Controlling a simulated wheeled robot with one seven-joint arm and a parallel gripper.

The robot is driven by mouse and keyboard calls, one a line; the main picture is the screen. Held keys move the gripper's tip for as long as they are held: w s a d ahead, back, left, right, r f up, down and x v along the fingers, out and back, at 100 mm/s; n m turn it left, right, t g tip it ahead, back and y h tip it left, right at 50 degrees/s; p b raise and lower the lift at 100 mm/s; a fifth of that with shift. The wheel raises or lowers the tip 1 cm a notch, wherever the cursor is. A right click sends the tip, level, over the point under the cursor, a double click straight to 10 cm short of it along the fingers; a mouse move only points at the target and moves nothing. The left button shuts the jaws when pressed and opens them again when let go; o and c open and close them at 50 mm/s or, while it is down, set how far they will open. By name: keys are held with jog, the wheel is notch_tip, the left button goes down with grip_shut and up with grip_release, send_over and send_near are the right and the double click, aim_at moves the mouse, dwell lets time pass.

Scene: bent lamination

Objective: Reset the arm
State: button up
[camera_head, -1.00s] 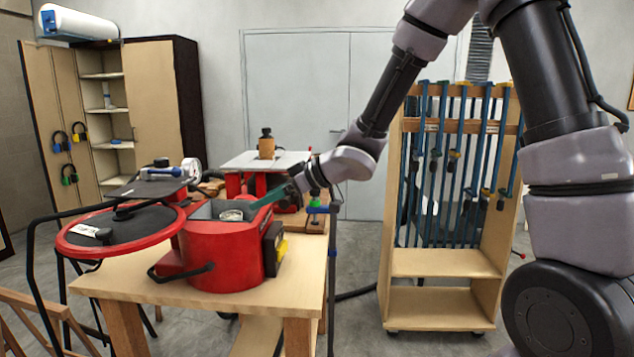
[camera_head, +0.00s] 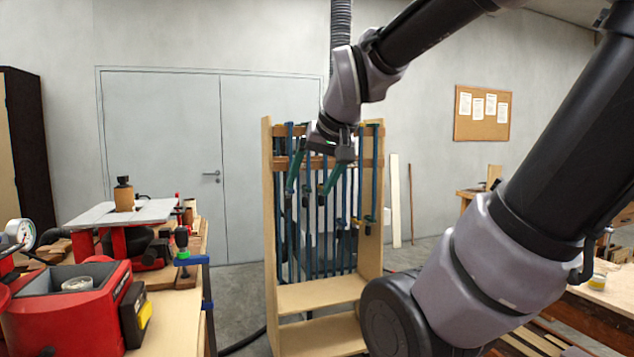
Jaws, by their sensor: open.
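My gripper (camera_head: 308,190) hangs in the upper middle of the head view, its two dark green fingers spread apart and pointing down. Nothing shows between them. It appears in front of the wooden clamp rack (camera_head: 268,200), and I cannot tell the exact gap to it. My arm comes in from the right, bent high, and covers part of the wall and the right side of the room.
A red machine (camera_head: 60,320) sits on a wooden workbench (camera_head: 172,335) at the lower left. Blue clamps (camera_head: 348,225) hang in the rack. Another workbench (camera_head: 605,292) stands at the right.

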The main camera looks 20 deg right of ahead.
jog(key=shift+m+g+y, duration=0.3)
jog(key=shift+m+y, duration=0.3)
jog(key=s, duration=0.4)
jog(key=shift+s+a+r, duration=0.1)
jog(key=shift+a+r, duration=0.05)
jog(key=shift+a, duration=0.15)
jog(key=shift+c, duration=0.3)
